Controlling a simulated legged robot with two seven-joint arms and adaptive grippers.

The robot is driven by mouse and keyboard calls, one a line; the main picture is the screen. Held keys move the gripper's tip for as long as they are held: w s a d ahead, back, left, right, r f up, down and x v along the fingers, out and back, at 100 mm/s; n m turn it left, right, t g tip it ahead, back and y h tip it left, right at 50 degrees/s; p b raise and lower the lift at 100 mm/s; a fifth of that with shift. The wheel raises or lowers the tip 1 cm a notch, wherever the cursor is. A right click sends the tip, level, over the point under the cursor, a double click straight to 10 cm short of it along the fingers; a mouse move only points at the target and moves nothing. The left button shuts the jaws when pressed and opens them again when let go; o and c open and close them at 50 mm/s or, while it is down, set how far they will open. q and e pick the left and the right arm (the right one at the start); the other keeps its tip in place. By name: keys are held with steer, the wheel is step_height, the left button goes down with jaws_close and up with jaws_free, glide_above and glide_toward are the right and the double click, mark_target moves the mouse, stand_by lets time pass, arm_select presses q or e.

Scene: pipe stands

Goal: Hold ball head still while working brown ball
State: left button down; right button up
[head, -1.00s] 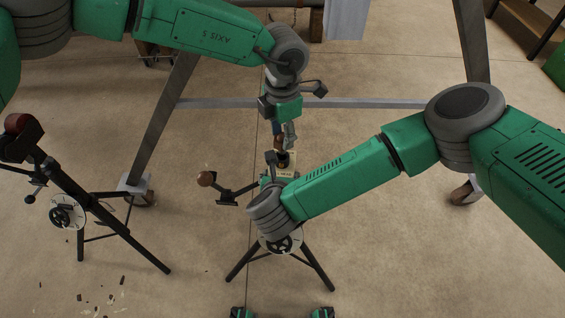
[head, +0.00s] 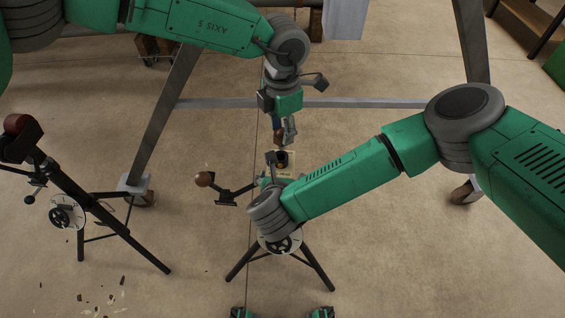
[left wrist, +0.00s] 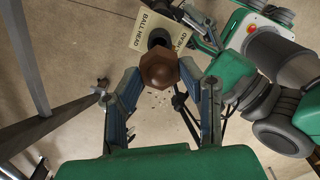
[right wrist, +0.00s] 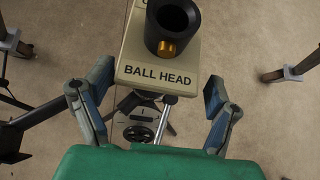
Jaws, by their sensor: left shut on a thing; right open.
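The brown ball (left wrist: 158,70) shows faceted between the fingertips of my left gripper (left wrist: 160,74), which is shut on it. In the left wrist view it covers part of the dark socket. The ball head is a black socket (right wrist: 172,22) with a brass knob (right wrist: 171,48), on a beige plate (right wrist: 158,68) lettered BALL HEAD. In the right wrist view the socket looks empty. My right gripper (right wrist: 158,88) is open, its fingers apart on either side below the plate and not touching it. In the head view my right arm partly hides the stand.
The ball head's tripod (head: 318,268) stands on the floor. A side arm with another brown ball (head: 205,179) sticks out left of it. A second tripod stand (head: 100,212) is at the left. A grey frame bar (head: 350,103) crosses behind.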

steer(key=shift+s+a, duration=0.2)
steer(key=shift+s, duration=0.05)
steer(key=shift+s+r, duration=0.2)
steer(key=v, duration=1.1)
